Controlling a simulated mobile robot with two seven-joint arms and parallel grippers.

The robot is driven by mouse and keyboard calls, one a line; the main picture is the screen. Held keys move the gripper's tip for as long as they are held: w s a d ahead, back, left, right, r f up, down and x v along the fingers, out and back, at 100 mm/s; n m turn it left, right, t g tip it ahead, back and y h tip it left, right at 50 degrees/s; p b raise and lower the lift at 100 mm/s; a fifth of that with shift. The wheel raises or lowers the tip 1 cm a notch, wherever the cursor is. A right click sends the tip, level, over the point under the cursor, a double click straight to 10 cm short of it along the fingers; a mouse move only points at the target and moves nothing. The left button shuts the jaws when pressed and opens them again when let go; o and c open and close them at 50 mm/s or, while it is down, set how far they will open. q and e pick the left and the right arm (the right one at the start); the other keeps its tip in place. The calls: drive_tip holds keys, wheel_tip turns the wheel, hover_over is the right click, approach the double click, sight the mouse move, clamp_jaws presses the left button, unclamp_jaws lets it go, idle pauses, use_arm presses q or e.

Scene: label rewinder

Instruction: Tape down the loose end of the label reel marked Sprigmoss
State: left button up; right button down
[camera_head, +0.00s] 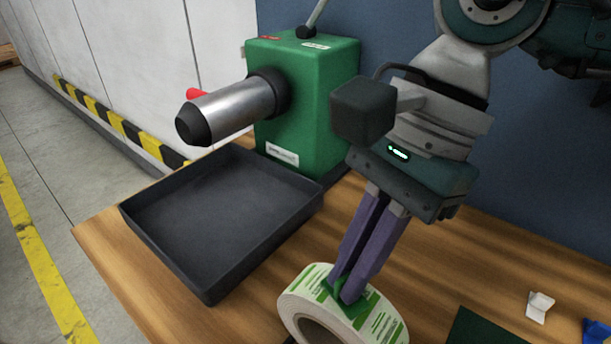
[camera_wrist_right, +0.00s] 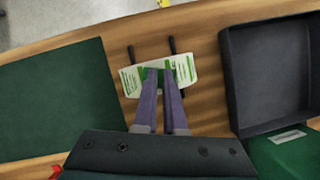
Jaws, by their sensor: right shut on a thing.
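A white label reel with green print (camera_head: 388,322) stands on edge at the bottom middle of the head view, its core partly cut off by the frame. It also shows in the wrist view (camera_wrist_right: 130,80), between two dark rods. I cannot read a name on it. My right gripper (camera_head: 346,290) points down at the reel's upper rim, its purple fingers close together. They are shut on a small green piece (camera_head: 361,306), which looks like tape and lies against the label face. I cannot tell whether it is stuck down. My left gripper is not in view.
A green rewinder (camera_head: 320,100) with a metal spindle (camera_head: 232,108) stands behind an empty black tray (camera_head: 165,232). A dark green mat (camera_head: 482,330), a small white piece (camera_head: 539,306) and a blue thing (camera_head: 597,331) lie at the right.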

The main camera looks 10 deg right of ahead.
drive_tip(key=shift+d+f, duration=0.1)
drive_tip(key=c, duration=0.9)
unclamp_jaws()
